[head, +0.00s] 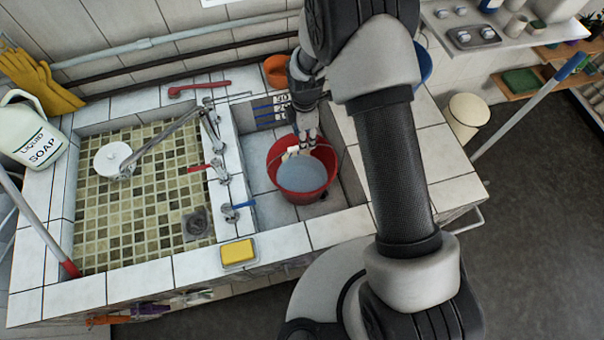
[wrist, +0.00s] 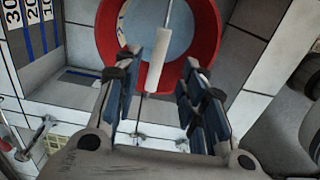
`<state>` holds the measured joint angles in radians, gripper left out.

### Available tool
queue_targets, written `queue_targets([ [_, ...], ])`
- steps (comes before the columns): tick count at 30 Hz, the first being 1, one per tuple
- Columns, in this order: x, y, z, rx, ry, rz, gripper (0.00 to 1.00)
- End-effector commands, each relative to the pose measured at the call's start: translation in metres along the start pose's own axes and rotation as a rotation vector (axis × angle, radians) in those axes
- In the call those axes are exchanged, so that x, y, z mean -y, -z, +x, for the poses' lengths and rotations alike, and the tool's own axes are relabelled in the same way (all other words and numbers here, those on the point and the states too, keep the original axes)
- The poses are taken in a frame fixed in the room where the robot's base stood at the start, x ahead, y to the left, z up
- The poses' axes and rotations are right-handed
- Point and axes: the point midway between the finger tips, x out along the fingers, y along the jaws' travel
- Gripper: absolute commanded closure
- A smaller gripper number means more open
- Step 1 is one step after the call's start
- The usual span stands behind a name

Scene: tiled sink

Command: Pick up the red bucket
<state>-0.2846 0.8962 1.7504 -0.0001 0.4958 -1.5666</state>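The red bucket (head: 323,160) stands upright in the right, narrower basin of the tiled sink, with greyish-blue water in it. Its thin wire handle carries a white grip (head: 291,151), raised over the bucket opening. My gripper (head: 306,143) reaches down at the back of the bucket. In the wrist view my gripper (wrist: 175,85) is open, with dark fingers apart. The white grip (wrist: 159,62) lies in the gap between the fingertips, nearer the left finger, with no clear contact. The bucket (wrist: 204,38) fills the top of that view, partly hidden by the fingers.
Taps (head: 222,172) line the divider left of the bucket. A yellow soap bar (head: 238,253) lies on the front ledge. A level scale (head: 272,110) marks the basin's back wall.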

Motion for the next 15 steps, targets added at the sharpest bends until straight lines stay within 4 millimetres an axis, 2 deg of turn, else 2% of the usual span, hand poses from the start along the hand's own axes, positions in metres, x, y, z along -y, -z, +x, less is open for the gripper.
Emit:
queue_targets([
  [1,0.0,0.0,0.007,0.0,0.001,0.0,0.62],
  [8,-0.001,0.002,0.022,0.0,0.0,0.0,0.62],
  [15,-0.003,0.007,0.057,0.0,0.0,0.0,0.62],
])
